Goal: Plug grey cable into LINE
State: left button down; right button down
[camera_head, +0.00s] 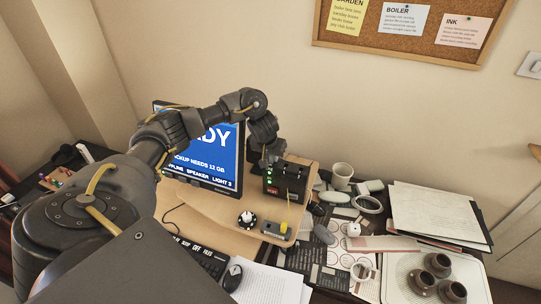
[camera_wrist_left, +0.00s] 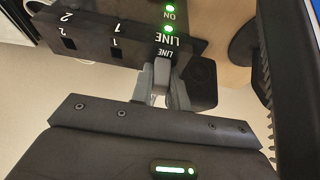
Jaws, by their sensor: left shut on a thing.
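The black box (camera_head: 288,182) with green lights stands on the wooden stand, right of the monitor. In the left wrist view the box (camera_wrist_left: 110,38) appears upside down, with sockets marked 1, 2 and LINE. The lights beside ON and LINE glow green. My left gripper (camera_head: 267,162) is at the box's left end. In the wrist view the left gripper (camera_wrist_left: 165,82) is shut on the grey cable's plug (camera_wrist_left: 161,71), which meets the box face at the LINE label. The depth of the plug in the socket is hidden. My right gripper is not in view.
The monitor (camera_head: 205,150) stands close behind and left of my arm. A white knob (camera_head: 247,218) and a small grey box (camera_head: 276,230) with a yellow post are in front. A mug (camera_head: 342,176), papers and a tray (camera_head: 398,270) crowd the right side.

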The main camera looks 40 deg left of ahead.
pick_arm(q)
jog(key=c, duration=1.3)
grip_release()
jog(key=shift+s+r, duration=0.1)
jog(key=shift+r, duration=0.35)
jog(key=p+v, duration=0.4)
jog(key=v, duration=0.6)
jog(key=shift+f, duration=0.1)
jog(key=shift+s, duration=0.1)
